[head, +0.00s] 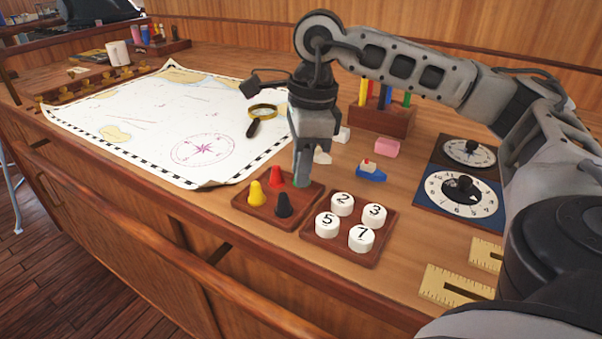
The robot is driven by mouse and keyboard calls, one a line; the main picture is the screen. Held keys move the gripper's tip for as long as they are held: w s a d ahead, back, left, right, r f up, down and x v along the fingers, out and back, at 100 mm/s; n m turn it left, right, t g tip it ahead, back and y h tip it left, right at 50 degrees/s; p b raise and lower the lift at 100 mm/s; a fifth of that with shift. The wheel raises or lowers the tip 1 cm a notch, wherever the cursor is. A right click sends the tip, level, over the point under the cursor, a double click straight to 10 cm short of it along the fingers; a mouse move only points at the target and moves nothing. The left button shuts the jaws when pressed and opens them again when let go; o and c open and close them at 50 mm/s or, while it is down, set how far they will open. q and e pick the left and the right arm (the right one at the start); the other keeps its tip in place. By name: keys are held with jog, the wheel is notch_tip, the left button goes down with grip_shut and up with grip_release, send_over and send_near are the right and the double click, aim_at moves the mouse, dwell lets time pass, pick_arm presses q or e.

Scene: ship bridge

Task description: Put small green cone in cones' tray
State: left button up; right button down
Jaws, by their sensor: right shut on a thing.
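The cones' tray (254,213) is a small brown wooden tray near the front edge of the desk. It holds a yellow cone (256,195), a red cone (277,177) and a black cone (284,207). My right gripper (302,176) points down over the tray's right back part. It is shut on the small green cone (301,180), of which only a little green shows below the fingers. I cannot tell whether the cone touches the tray. My left gripper is not in view.
A tray of numbered white discs (368,259) stands close on the right. A chart (150,125) with a magnifying glass (262,112) lies to the left. A toy boat (371,173), a pink block (387,147) and dials (463,194) are to the right.

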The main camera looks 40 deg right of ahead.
jog(key=shift+f, duration=1)
jog(key=shift+f, duration=0.2)
jog(key=c, duration=1.5)
grip_release()
jog(key=shift+c, duration=0.2)
jog(key=shift+r, duration=0.1)
notch_tip(320, 180, up, 12)
jog(key=d, duration=0.1)
jog(key=shift+s+p, duration=0.3)
jog(key=shift+s, duration=0.05)
jog(key=shift+d, duration=0.1)
